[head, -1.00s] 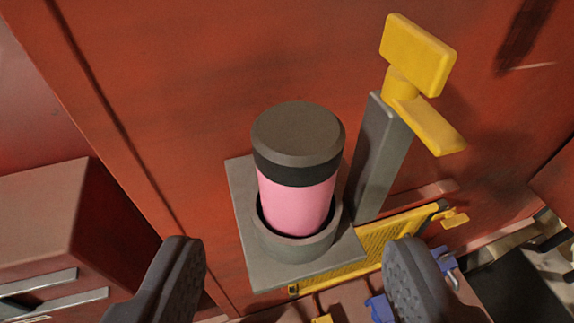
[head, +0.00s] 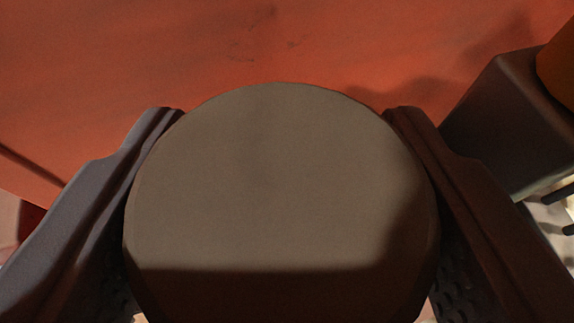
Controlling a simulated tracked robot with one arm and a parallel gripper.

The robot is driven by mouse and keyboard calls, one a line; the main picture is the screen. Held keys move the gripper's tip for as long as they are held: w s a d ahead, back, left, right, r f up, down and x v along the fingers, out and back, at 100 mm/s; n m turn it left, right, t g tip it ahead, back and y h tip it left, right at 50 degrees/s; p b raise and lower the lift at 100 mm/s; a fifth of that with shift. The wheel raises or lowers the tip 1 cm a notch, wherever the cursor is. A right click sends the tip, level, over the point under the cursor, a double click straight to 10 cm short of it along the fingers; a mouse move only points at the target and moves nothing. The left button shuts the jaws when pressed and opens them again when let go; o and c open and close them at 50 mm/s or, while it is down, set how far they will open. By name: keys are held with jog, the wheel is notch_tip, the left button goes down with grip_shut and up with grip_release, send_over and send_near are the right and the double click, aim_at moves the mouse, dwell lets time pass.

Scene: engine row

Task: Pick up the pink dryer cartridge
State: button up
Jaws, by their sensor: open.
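The dryer cartridge (head: 280,190) fills the middle of the head view, seen from above its dark grey-brown round cap. Its pink body and the socket around its base are hidden below the cap. My gripper (head: 285,115) is open, with one finger on the left of the cap and one on the right. The fingers lie very near the cap's sides; I cannot tell if they touch it.
A red-orange wall (head: 300,40) stands behind the cartridge, beyond the top of the cap. A dark grey post (head: 515,125) rises close to the right finger, with part of an orange-yellow piece (head: 560,65) at its top.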

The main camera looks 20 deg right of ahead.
jog(key=shift+w+d+f, duration=0.1)
jog(key=shift+w+f, duration=0.1)
jog(key=shift+w, duration=0.25)
jog(key=c, duration=0.8)
jog(key=shift+o, duration=0.2)
jog(key=shift+r, duration=0.2)
